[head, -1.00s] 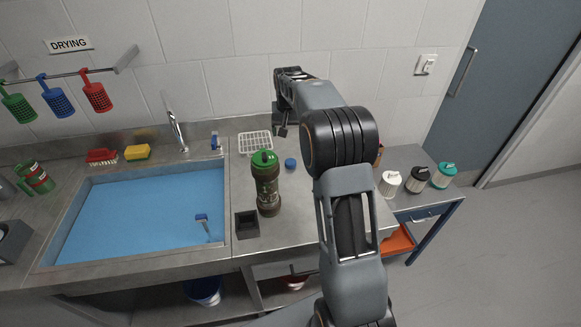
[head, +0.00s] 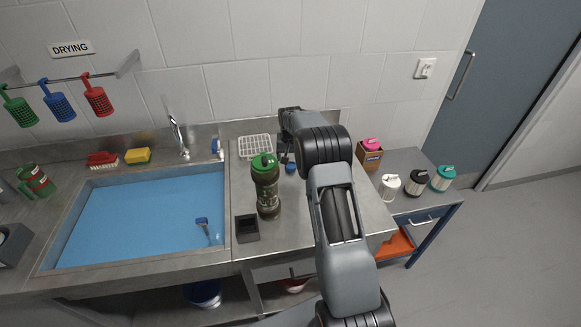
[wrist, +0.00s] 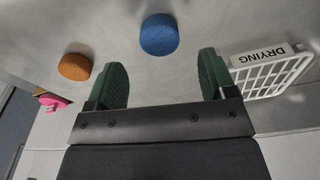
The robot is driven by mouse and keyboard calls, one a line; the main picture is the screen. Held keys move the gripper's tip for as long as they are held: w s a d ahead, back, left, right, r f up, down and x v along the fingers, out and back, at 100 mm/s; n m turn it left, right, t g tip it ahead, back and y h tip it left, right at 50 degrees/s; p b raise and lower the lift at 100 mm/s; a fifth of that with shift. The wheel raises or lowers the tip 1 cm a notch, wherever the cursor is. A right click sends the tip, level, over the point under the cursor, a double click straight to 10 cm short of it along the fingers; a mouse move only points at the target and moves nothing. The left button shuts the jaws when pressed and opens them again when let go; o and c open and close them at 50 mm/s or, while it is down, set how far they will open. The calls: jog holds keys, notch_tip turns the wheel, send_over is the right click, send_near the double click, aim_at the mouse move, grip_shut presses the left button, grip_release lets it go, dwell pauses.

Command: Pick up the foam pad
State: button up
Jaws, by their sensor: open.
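A small round blue pad (head: 290,167), which looks like the foam pad, lies on the steel counter (head: 240,205) right of the green-capped tube. In the wrist view the blue pad (wrist: 159,34) is a thick disc ahead of my fingertips, lined up with the gap between them. My gripper (wrist: 163,70) is open and empty, with green-lined fingers on either side of the gap and apart from the pad. In the head view my gripper (head: 286,157) is small and partly hidden by my arm, close to the pad.
An orange disc (wrist: 75,67) lies beside the blue pad. A white wire rack (head: 254,146) stands behind. The green-capped tube (head: 266,185) and a dark square holder (head: 246,228) stand left. The blue sink (head: 140,215) is further left. Several lidded containers stand on the right side table.

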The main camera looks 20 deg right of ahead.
aim_at(291, 165)
jog(key=shift+w+f+p, duration=0.1)
jog(key=shift+f+p, duration=0.7)
jog(key=shift+f, duration=1.7)
jog(key=c, duration=1)
